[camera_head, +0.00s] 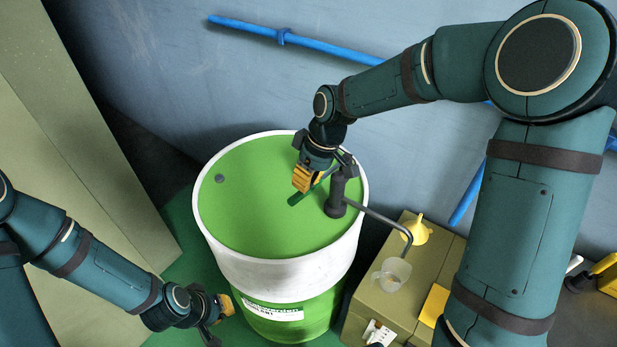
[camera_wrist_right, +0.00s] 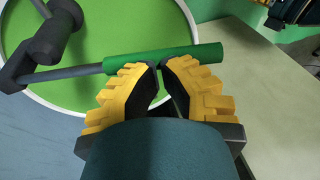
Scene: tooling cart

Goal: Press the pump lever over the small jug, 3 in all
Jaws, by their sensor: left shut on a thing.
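The hand pump (camera_head: 338,190) stands upright on the green lid of a white-rimmed drum (camera_head: 270,215). Its lever has a green grip (camera_head: 296,199), which also shows in the right wrist view (camera_wrist_right: 190,55). My right gripper (camera_head: 303,184) is over the grip, its yellow fingertips (camera_wrist_right: 158,66) drawn together against or just above the grip, not around it. The bent grey spout (camera_head: 378,216) ends above the small clear jug (camera_head: 391,274); its fill level is unclear. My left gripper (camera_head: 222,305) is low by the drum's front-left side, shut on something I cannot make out.
The jug stands on an olive box (camera_head: 372,305) with a yellow funnel (camera_head: 416,231) behind it and a yellow item (camera_head: 434,305) at the right. A blue pipe (camera_head: 340,45) runs along the wall. A tall beige panel (camera_head: 60,120) stands at the left.

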